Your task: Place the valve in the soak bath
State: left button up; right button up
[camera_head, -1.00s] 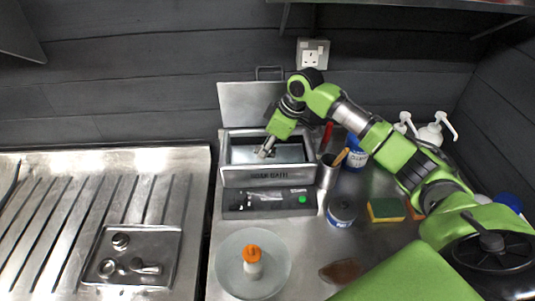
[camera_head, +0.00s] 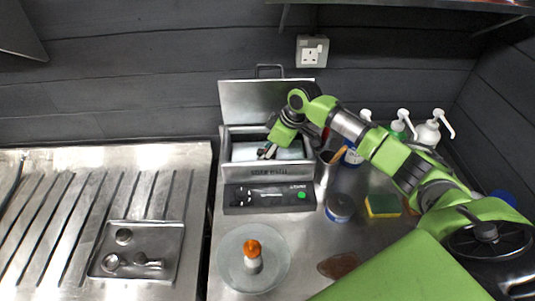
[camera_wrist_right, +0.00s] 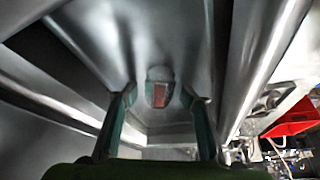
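The soak bath (camera_head: 270,174) is a steel box with its lid (camera_head: 266,102) raised at the back. My right gripper (camera_head: 266,152) reaches down into its opening. In the right wrist view the gripper's two fingers (camera_wrist_right: 158,112) stand apart, with nothing clearly held between them. A small grey and reddish thing (camera_wrist_right: 159,90) shows beyond the fingertips, inside the bath; I cannot tell whether it is the valve. Small metal parts, including an elongated one (camera_head: 149,263), lie in the shallow tray (camera_head: 168,240) at left; I cannot tell whether one is a valve. My left gripper is not in view.
A glass dish (camera_head: 236,277) holding an orange-capped bottle (camera_head: 252,254) stands in front of the bath. A steel cup (camera_head: 325,172), a round tin (camera_head: 340,207) and a yellow-green sponge (camera_head: 382,206) are to the right.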

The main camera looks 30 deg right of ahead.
jog(key=b+v, duration=0.2)
jog(key=v, duration=1)
jog(key=shift+r, duration=0.2)
